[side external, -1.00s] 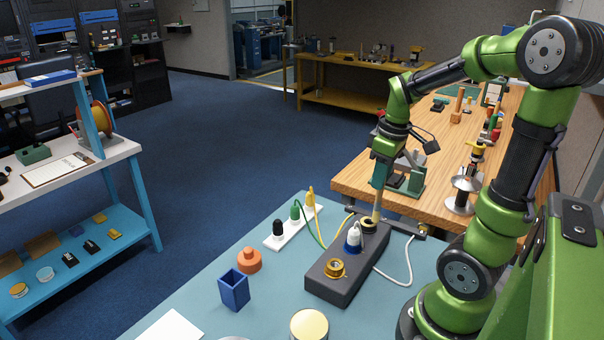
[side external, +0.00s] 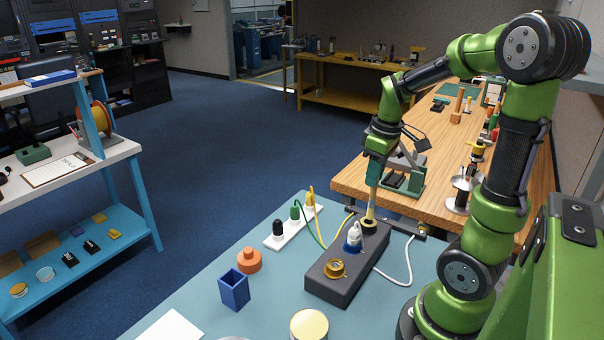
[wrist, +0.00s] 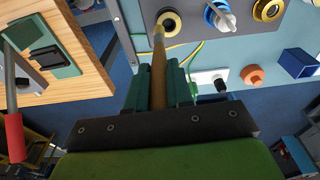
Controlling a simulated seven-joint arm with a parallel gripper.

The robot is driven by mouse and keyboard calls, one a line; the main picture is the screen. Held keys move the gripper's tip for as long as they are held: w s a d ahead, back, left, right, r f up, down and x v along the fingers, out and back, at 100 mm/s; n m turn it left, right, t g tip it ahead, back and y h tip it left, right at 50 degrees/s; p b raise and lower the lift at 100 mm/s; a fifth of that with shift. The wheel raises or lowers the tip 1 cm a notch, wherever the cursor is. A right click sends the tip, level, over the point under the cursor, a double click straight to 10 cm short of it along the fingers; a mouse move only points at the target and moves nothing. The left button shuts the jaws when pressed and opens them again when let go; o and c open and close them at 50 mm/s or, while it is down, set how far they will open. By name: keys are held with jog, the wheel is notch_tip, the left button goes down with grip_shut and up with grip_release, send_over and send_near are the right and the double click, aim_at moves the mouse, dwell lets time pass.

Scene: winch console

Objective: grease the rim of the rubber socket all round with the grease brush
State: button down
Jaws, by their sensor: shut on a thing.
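My gripper (side external: 373,178) is shut on the grease brush (wrist: 158,78), whose handle is wooden and which points down at a slant. Its teal fingers (wrist: 158,88) clasp the handle in the wrist view. The rubber socket (side external: 368,227), black in the middle with a pale yellowish rim, sits at the far end of the dark grey console box (side external: 325,283). It also shows at the top of the wrist view (wrist: 169,20). The brush tip is at the socket's rim, on its lower left side in the wrist view; exact contact is hard to tell. Grease on the rim cannot be made out.
On the box, a blue-and-white knob (side external: 353,240) stands beside the socket, with a brass socket (side external: 335,268) nearer. A white cable (side external: 408,265) loops right. A strip with plugs (side external: 293,230), an orange piece (side external: 249,262), a blue cup (side external: 234,290) and a tin (side external: 309,326) stand around.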

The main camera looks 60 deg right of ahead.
jog(key=shift+w+a, duration=0.15)
jog(key=shift+w, duration=0.2)
jog(key=shift+s+d, duration=0.25)
jog(key=shift+s, duration=0.2)
dwell(2.5)
